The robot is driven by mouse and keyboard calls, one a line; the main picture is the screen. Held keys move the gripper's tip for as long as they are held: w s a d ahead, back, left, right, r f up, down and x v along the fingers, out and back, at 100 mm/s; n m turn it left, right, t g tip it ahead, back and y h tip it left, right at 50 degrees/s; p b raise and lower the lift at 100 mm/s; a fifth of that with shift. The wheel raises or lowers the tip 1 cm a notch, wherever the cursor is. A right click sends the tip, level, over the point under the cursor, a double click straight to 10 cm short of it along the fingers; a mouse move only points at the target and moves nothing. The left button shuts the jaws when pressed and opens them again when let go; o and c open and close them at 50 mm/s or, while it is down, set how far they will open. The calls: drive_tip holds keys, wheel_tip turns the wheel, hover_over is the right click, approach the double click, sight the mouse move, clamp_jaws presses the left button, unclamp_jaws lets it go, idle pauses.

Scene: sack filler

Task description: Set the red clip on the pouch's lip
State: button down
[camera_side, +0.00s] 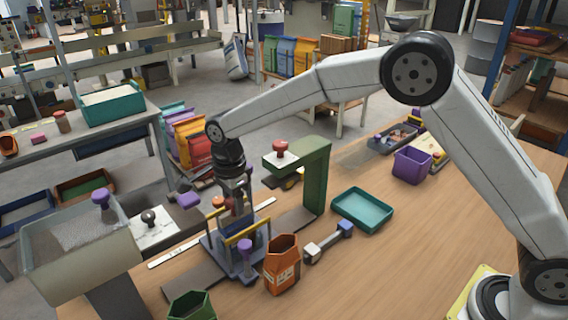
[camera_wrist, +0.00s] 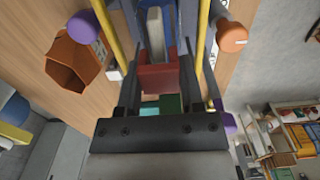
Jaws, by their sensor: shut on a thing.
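My gripper (camera_side: 237,203) points down over the purple-grey stand (camera_side: 222,255) with yellow bars on the table. In the wrist view my gripper (camera_wrist: 160,95) has its fingers on both sides of the red clip (camera_wrist: 158,77) and is shut on it. Beyond the clip, between the yellow bars, a blue pouch with a pale strip inside shows in the wrist view (camera_wrist: 173,20). In the side view the pouch is mostly hidden by the stand and my gripper. I cannot tell whether the clip touches the pouch's lip.
An open orange container (camera_side: 283,268) stands right of the stand, beside a grey-and-blue bar tool (camera_side: 328,242). A green press-like column (camera_side: 315,180) rises behind. A teal tray (camera_side: 362,210) and purple bin (camera_side: 412,166) lie further right. A hopper (camera_side: 85,255) is at left. The front right table is clear.

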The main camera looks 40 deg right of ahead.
drive_tip(key=shift+f, duration=0.75)
drive_tip(key=shift+c, duration=0.7)
unclamp_jaws()
drive_tip(key=shift+r, duration=4)
drive_tip(key=shift+d, duration=0.1)
drive_tip(key=shift+s+d+f+n, duration=0.1)
drive_tip(key=shift+s+d+n, duration=0.15)
drive_tip(key=shift+d+n, duration=0.2)
drive_tip(key=s+d+f+n+t, duration=0.1)
drive_tip(key=s+d+f+n, duration=0.2)
drive_tip(key=s+d+n, duration=0.5)
drive_tip(key=s+d+f+n+t, duration=0.1)
drive_tip(key=s+d+f+n, duration=0.2)
drive_tip(key=s+d+n, duration=0.6)
drive_tip(key=s, duration=0.5)
drive_tip(key=shift+s+f+t, duration=0.3)
drive_tip(key=shift+f, duration=0.05)
